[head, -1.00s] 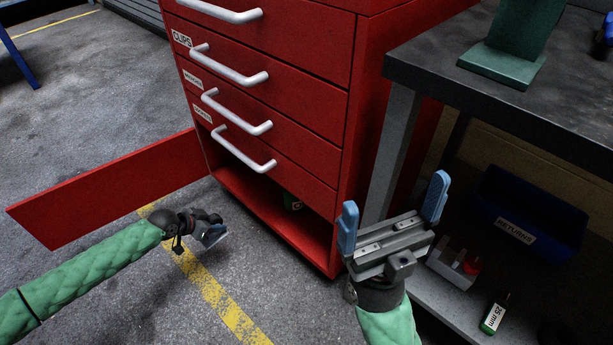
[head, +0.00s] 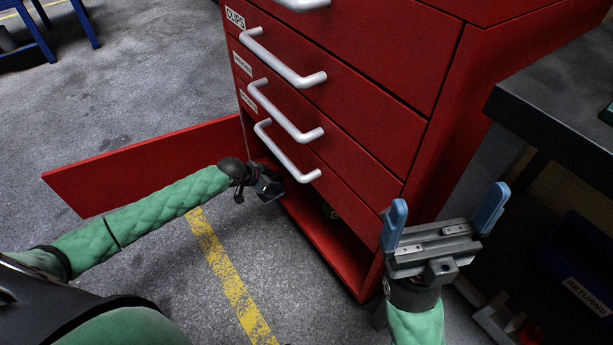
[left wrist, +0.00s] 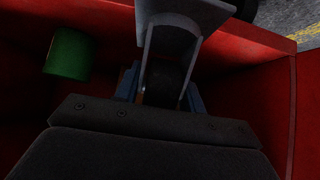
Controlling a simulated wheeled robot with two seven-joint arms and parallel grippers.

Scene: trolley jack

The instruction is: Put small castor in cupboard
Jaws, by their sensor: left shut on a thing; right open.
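The red cabinet has an open compartment, the cupboard (head: 330,245), at its bottom; its door (head: 150,160) is swung open to the left. My left gripper (head: 270,188) is at the cupboard's opening, below the lowest handle. In the left wrist view the gripper (left wrist: 160,92) is shut on the small castor (left wrist: 172,42), which has a grey metal bracket and a dark wheel between the blue fingers. The castor is over the red interior; whether it touches the floor I cannot tell. My right gripper (head: 444,222) is open and empty in front of the cabinet's right side.
A green can (left wrist: 68,54) stands inside the cupboard; it barely shows in the head view (head: 333,213). Drawers with white handles (head: 285,150) overhang the opening. A dark workbench (head: 560,105) stands at right, with a blue RETURNS bin (head: 578,265) below.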

